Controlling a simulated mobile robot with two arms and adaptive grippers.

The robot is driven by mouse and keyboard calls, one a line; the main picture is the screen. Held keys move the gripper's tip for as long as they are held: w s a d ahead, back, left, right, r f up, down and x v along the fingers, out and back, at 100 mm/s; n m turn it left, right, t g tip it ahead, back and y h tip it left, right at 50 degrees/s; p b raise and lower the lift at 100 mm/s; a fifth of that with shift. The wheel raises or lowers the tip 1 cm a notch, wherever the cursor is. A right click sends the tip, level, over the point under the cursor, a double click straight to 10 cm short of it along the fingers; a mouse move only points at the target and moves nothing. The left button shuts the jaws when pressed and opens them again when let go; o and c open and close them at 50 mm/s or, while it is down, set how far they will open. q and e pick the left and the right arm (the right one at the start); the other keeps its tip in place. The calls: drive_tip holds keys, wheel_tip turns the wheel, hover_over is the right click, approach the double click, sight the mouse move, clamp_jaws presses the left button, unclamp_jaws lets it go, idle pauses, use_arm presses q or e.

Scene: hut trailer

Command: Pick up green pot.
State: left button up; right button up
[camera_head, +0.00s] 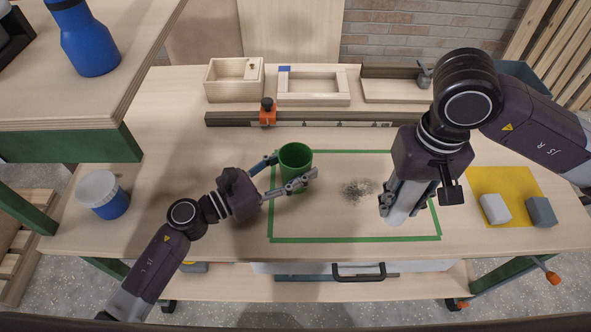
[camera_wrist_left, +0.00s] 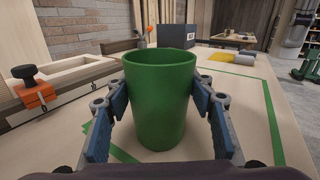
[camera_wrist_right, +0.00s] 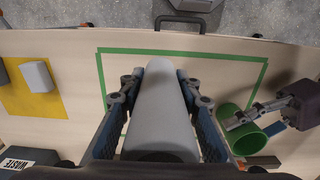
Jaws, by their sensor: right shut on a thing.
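The green pot (camera_head: 296,165) stands upright on the workbench at the left part of the green taped rectangle. My left gripper (camera_head: 287,176) is open, with one finger on each side of the pot, close to its wall. In the left wrist view the pot (camera_wrist_left: 160,100) fills the space between the fingers; whether the pads touch it is hard to tell. My right gripper (camera_head: 408,197) is shut on a light grey cylinder (camera_wrist_right: 160,110) over the right part of the rectangle. The pot (camera_wrist_right: 232,125) also shows in the right wrist view, beside my left gripper.
A dark patch of debris (camera_head: 358,190) lies between the grippers. A yellow mat (camera_head: 508,184) with a white block (camera_head: 495,208) and a grey block (camera_head: 541,212) is at right. A blue-and-white jar (camera_head: 103,195) stands at left. Wooden trays (camera_head: 233,92) line the back.

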use_arm(q)
drive_tip(key=c, duration=0.5)
wheel_tip(320, 180, up, 10)
idle(0.4)
drive_tip(key=shift+f, duration=0.1)
drive_tip(key=shift+f, duration=4.35)
drive_tip(key=shift+f, duration=0.35)
drive_tip(key=shift+f, duration=0.2)
drive_tip(key=o, duration=1.2)
